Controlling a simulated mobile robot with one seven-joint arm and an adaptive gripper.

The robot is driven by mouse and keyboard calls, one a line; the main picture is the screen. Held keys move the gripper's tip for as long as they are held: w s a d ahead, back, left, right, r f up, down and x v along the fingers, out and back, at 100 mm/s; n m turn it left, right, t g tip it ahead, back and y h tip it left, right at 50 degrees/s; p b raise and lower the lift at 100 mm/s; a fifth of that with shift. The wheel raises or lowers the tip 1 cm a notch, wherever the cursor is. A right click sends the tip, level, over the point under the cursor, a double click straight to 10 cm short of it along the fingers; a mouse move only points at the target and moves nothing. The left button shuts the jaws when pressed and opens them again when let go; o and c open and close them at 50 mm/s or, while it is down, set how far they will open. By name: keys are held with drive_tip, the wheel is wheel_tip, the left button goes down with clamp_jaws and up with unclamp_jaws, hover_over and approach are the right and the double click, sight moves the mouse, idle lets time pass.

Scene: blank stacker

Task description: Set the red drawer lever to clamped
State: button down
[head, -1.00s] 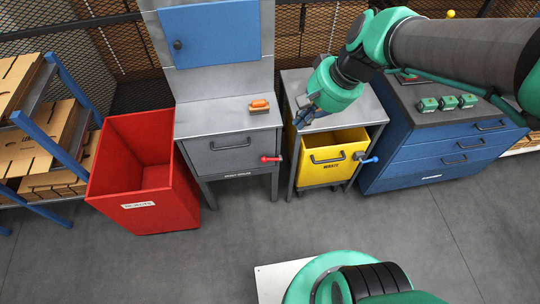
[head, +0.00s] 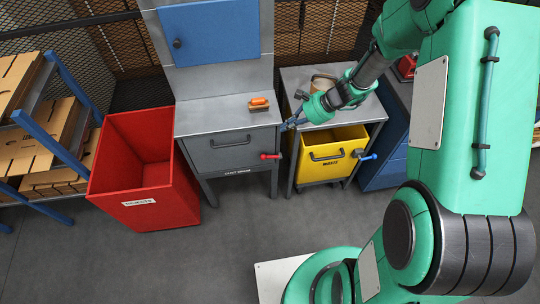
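The red drawer lever (head: 270,156) sticks out at the right front edge of the grey cabinet, beside its drawer (head: 228,152). The lever lies about level, with its red knob toward the left. My gripper (head: 286,127) is above and slightly right of the lever, near the cabinet's right edge, and apart from the lever. The gripper points left. Its fingers are small in the picture, and I cannot tell whether they are open or shut.
A yellow drawer (head: 334,143) with a blue lever (head: 368,156) stands to the right. An orange-handled brush (head: 259,103) lies on the grey cabinet's top. A red bin (head: 143,171) stands to the left.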

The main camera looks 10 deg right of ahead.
sight(265, 158)
drive_tip(key=d+f+m, duration=0.2)
drive_tip(key=f+m, duration=0.1)
drive_tip(key=f, duration=0.6)
drive_tip(key=w+d+f+m+t, duration=0.1)
drive_tip(key=f+m, duration=0.2)
drive_tip(key=f, duration=0.7)
drive_tip(key=shift+w+d, duration=0.3)
drive_tip(key=shift+d, duration=0.1)
drive_tip(key=shift+a+f, duration=0.1)
drive_tip(key=shift+f, duration=0.05)
drive_tip(key=b+x, duration=0.2)
drive_tip(key=x, duration=1.1)
drive_tip(key=shift+w+a+f, duration=0.1)
drive_tip(key=shift+w+a, duration=0.2)
drive_tip(key=shift+a, duration=0.15)
drive_tip(key=shift+b, duration=0.3)
drive_tip(key=shift+a+f+b, duration=0.6)
drive_tip(key=shift+f+b, duration=0.2)
drive_tip(key=shift+b, duration=0.35)
drive_tip(key=shift+d+r, duration=0.1)
drive_tip(key=shift+r, duration=0.05)
